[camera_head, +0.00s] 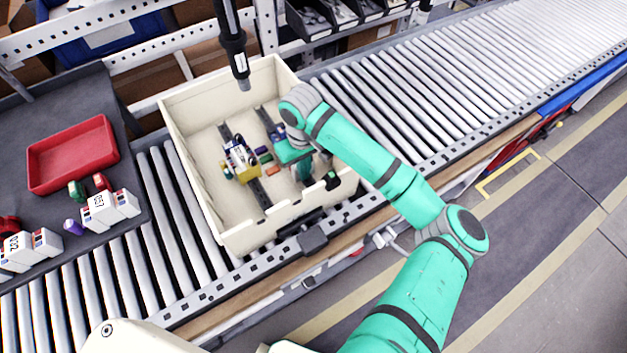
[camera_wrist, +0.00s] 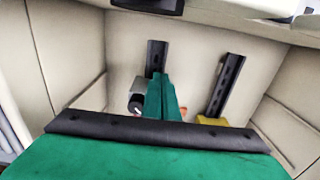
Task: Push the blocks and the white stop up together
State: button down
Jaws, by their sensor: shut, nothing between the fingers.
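My gripper (camera_wrist: 161,78) is shut and empty, low inside a cream bin, its fingers pointing along the left dark rail (camera_wrist: 157,53) in the wrist view. A pale grey-white piece with a dark round knob (camera_wrist: 135,104), possibly the white stop, sits just left of the fingers; contact cannot be told. A yellow block (camera_wrist: 212,121) is at the near end of the right rail (camera_wrist: 228,82). In the head view my gripper (camera_head: 303,172) is over the right rail, partly hidden by my arm. The yellow block (camera_head: 247,172) and white-and-blue pieces (camera_head: 238,153) sit on the left rail.
The bin (camera_head: 180,115) has high walls around the rails and stands on a roller conveyor (camera_head: 430,85). Small coloured blocks (camera_head: 264,157) lie between the rails. A black hanging tool (camera_head: 234,50) is above the bin's back. A red tray (camera_head: 72,155) is at left.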

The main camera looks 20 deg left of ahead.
jog(key=shift+w+a, duration=0.65)
jog(key=shift+a, duration=0.25)
dwell(3.4)
jog(key=shift+s+d, duration=0.2)
jog(key=shift+d, duration=0.15)
dwell(0.7)
jog(key=shift+r, duration=0.15)
jog(key=shift+r, duration=0.85)
notch_tip(320, 180, up, 12)
jog(key=shift+s+d+f, duration=0.15)
jog(key=shift+s+d, duration=0.1)
jog(key=shift+d, duration=0.05)
dwell(0.7)
